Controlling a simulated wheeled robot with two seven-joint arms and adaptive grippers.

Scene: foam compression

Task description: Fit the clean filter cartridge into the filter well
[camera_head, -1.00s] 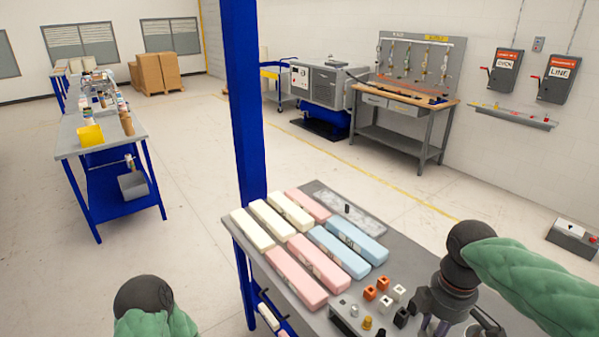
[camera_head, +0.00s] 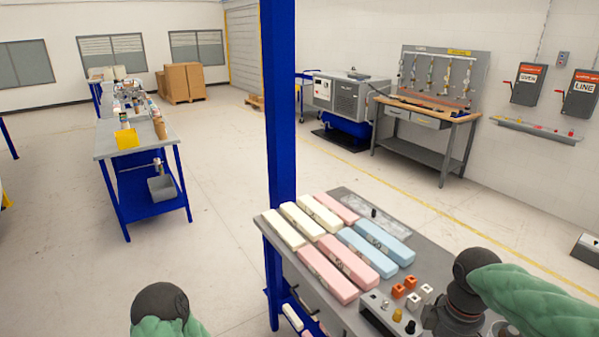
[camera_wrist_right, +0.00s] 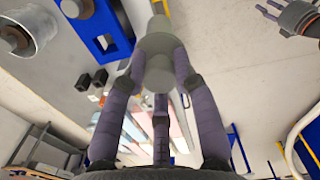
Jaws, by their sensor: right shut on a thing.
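My right gripper (camera_wrist_right: 158,85) has its purple fingers closed around a grey stepped cylinder (camera_wrist_right: 158,45), which I take for the filter cartridge. In the head view only its dark wrist part shows at the bottom right, and its fingertips are hidden or cut off. My left gripper (camera_wrist_right: 270,12) appears at the top right of the wrist view, empty, with fingers spread. In the head view its fingers are out of frame.
The grey bench (camera_head: 440,262) holds cream, pink and blue foam bars (camera_head: 350,262), orange and white cubes (camera_head: 411,299) and a grey holed block (camera_head: 385,312). A blue post (camera_head: 278,100) rises at its far left edge. A silver cup (camera_wrist_right: 28,45) stands at the wrist view's top left.

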